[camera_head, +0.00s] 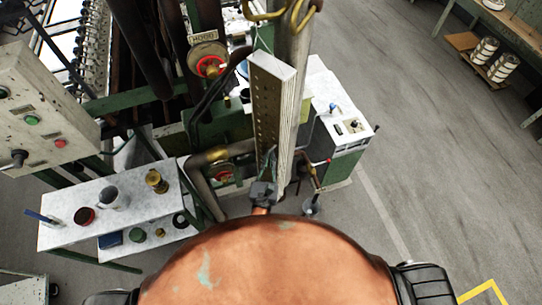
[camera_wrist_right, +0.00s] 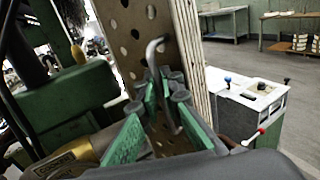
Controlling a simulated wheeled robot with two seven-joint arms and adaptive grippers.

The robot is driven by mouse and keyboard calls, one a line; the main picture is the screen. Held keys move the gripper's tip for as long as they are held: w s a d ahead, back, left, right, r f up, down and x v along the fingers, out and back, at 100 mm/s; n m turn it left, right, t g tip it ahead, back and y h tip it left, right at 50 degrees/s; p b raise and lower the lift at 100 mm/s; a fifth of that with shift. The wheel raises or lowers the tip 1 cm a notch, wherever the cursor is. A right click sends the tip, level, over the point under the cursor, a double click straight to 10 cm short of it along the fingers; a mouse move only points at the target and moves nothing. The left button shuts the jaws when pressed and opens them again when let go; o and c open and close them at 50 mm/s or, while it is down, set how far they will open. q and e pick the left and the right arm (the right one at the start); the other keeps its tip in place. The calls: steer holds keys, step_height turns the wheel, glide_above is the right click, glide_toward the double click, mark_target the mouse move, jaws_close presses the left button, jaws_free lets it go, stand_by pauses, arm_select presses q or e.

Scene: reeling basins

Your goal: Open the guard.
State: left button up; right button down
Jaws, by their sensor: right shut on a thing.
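The guard (camera_head: 266,105) is a tall, narrow perforated metal panel with a pale edge, standing upright in the middle of the head view. Its hole-punched face (camera_wrist_right: 130,35) fills the upper middle of the right wrist view. A bent grey rod handle (camera_wrist_right: 153,50) stands out in front of that face. My right gripper (camera_head: 263,190) is at the guard's lower end in the head view. In the wrist view its green-padded fingers (camera_wrist_right: 168,105) are on both sides of the handle and shut on it. My left gripper is not in view.
A white-topped green cabinet (camera_head: 345,135) with small levers stands right of the guard. A pale table (camera_head: 65,215) with cups and jars is at left, below a control box (camera_head: 38,115). Dark pipes and a valve wheel (camera_head: 210,62) are close by.

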steer(key=c, duration=2.4)
jaws_free()
steer(key=v, duration=0.7)
steer(key=shift+s, duration=0.3)
steer(key=shift+f, duration=0.1)
steer(key=shift+c, duration=0.6)
